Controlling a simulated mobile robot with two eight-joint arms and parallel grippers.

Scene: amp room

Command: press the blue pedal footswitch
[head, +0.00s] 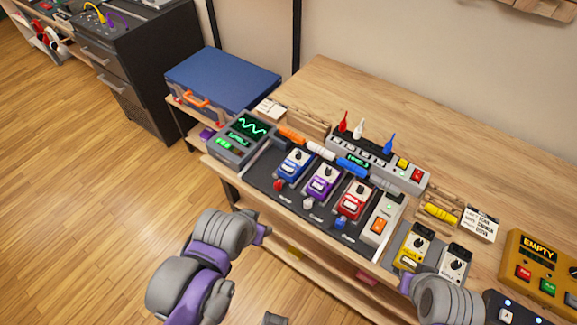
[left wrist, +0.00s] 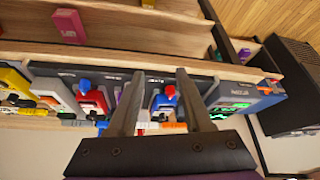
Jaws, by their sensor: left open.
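The blue pedal (head: 295,165) stands at the left end of the dark pedalboard, left of the purple pedal (head: 322,182) and red pedal (head: 354,201). A red footswitch cap (head: 279,185) sits at its front edge. My left gripper (head: 264,232) is in front of the board, below and left of the blue pedal and apart from it. In the left wrist view my left gripper (left wrist: 156,72) is open and empty, and the blue pedal (left wrist: 161,104) with its red cap (left wrist: 170,91) shows between the fingers. My right arm is at the lower right; its fingers cannot be made out.
A scope unit (head: 240,137) stands left of the board, and a blue case (head: 222,80) behind it. A white pedal (head: 381,222) and yellow pedal (head: 412,245) stand to the right. The bench's rear (head: 350,95) is clear. A lower shelf holds a pink block (left wrist: 69,25).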

